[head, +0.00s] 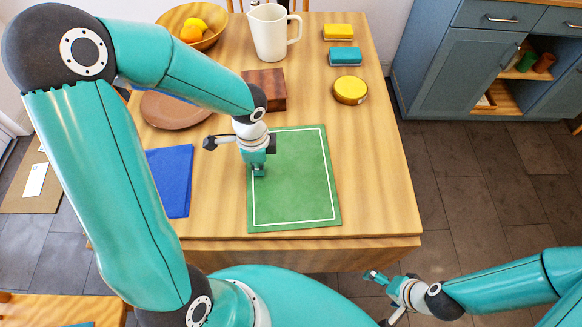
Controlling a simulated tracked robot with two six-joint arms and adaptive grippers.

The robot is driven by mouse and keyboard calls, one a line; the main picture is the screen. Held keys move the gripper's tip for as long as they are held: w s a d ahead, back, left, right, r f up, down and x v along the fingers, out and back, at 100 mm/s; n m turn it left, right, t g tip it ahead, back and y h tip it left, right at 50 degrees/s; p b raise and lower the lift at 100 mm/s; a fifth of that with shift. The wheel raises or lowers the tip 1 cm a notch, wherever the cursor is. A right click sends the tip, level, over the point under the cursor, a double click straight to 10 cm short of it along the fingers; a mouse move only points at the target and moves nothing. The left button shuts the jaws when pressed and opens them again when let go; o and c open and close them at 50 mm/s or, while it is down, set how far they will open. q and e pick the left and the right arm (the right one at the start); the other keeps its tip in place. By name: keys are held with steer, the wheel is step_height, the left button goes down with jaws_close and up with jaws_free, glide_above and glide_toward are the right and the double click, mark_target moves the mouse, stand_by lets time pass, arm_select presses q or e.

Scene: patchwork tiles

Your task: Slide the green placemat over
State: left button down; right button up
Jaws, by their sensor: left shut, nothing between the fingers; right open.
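The green placemat (295,185) with a white border line lies flat on the wooden table, close to its front edge. My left gripper (258,172) is shut and empty, pointing down at the left part of the placemat. Its fingertips appear to be at or just above the mat; I cannot tell whether they touch. My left wrist hides part of the mat's upper left edge. My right gripper (372,277) is open and empty, off the table, in front of its front right corner.
On the table (385,185) are a blue cloth (172,180), a brown plate (172,112), a dark wooden block (268,84), a round yellow tin (350,90), two sponges (338,32) (345,57), a white pitcher (270,35) and a fruit bowl (205,42). The table right of the mat is clear.

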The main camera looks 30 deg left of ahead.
arm_select(q)
steer(key=shift+r+p, duration=2.6)
steer(key=shift+r, duration=0.75)
